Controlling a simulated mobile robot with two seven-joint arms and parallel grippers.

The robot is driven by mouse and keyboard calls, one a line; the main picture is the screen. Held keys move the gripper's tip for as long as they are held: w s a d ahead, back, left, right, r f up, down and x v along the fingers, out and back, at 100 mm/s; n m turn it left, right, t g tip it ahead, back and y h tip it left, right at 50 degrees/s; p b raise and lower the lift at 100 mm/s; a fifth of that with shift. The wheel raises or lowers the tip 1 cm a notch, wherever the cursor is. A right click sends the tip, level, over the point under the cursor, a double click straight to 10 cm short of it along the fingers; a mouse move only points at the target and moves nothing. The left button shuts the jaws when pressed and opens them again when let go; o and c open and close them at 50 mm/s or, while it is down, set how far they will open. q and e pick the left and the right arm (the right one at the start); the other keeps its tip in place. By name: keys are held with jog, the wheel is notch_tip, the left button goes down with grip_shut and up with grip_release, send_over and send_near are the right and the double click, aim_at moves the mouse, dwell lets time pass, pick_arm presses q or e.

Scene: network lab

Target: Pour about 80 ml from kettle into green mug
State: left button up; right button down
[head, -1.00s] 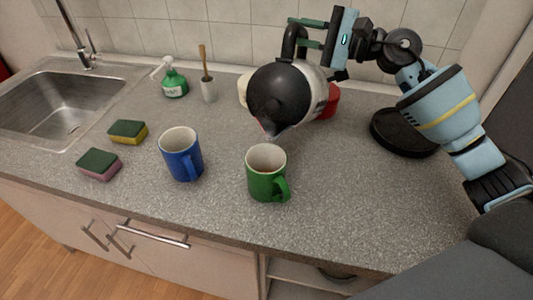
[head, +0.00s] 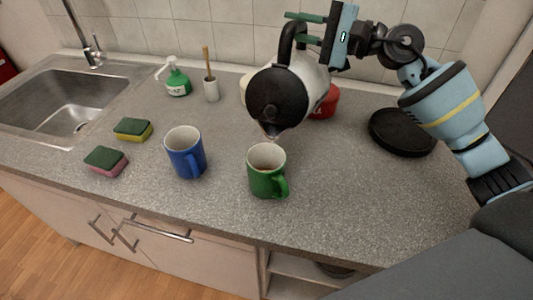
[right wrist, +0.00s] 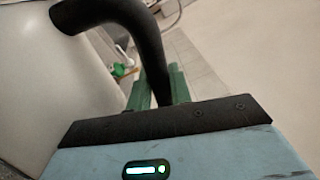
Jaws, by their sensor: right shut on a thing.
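The kettle (head: 278,97), white with a black lid and handle, hangs tilted in the air with its spout down toward the green mug. My right gripper (head: 300,30) is shut on its black handle, which also shows in the right wrist view (right wrist: 150,50) between the green fingers. The green mug (head: 267,177) stands upright on the counter, its handle to the lower right. The spout tip is just above and behind the mug's rim. No stream of water can be made out. The mug's inside looks pale, with its bottom mostly hidden. My left gripper is not in view.
A blue mug (head: 186,156) stands left of the green mug. Two sponges (head: 133,129) lie near the sink (head: 60,98).

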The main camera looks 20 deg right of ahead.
jog(key=shift+s+a+r+n, duration=0.2)
jog(key=shift+s+a+r, duration=0.1)
jog(key=shift+r, duration=0.15)
jog(key=shift+s+a+r+n, duration=0.2)
jog(key=shift+s+r, duration=0.1)
jog(key=shift+r, duration=0.1)
jog(key=shift+s+a, duration=0.15)
jog(key=shift+s, duration=0.05)
jog(key=shift+s+a+r+p, duration=0.15)
jog(key=shift+s+r+p, duration=0.15)
jog(key=shift+p, duration=0.1)
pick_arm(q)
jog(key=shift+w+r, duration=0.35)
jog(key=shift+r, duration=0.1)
pick_arm(e)
jog(key=shift+w+f, duration=0.1)
jog(key=shift+f, duration=0.1)
jog(key=shift+r+n, duration=0.2)
jog(key=shift+n, duration=0.1)
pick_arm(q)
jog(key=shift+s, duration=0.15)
pick_arm(e)
jog(key=shift+f, duration=0.1)
